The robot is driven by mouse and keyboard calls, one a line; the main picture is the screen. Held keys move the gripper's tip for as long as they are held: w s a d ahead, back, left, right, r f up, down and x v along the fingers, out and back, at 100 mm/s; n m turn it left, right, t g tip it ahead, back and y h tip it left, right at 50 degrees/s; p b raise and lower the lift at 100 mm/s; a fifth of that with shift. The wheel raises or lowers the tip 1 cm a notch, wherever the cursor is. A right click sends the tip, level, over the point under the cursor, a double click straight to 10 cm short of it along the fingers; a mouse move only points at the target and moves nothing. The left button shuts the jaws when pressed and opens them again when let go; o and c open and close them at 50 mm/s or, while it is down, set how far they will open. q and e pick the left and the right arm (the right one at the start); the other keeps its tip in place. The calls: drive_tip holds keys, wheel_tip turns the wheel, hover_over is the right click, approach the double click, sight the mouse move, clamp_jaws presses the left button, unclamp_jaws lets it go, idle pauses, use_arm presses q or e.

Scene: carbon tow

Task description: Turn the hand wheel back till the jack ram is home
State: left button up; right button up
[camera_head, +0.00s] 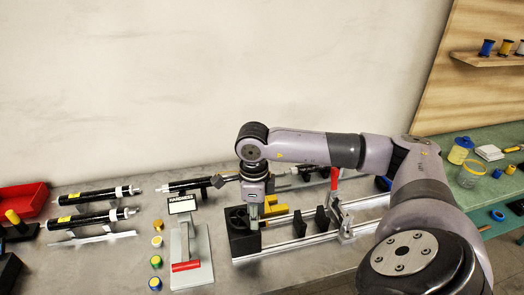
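The jack appears as a black block (243,243) at the left end of a metal rail fixture (300,244) on the grey bench. A dark round part, seemingly the hand wheel (237,216), shows on the block's upper left and is partly covered. My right gripper (256,214) points down over the block, close beside the wheel. Its fingers are small and partly hidden, so I cannot tell their opening or any contact. Yellow pieces (274,208) lie just right of it; the ram's position is not clear. My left gripper is not in view.
Several black cylinders (90,218) with white ends lie at the left and back. A hardness tester (190,240) with a red handle stands left of the jack. A red-handled clamp (335,180) rises at the fixture's right. My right arm crosses above the bench's right side.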

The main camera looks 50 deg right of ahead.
drive_tip(key=shift+o, duration=0.4)
drive_tip(key=shift+r+p, duration=1.65)
drive_tip(key=shift+r, duration=1.4)
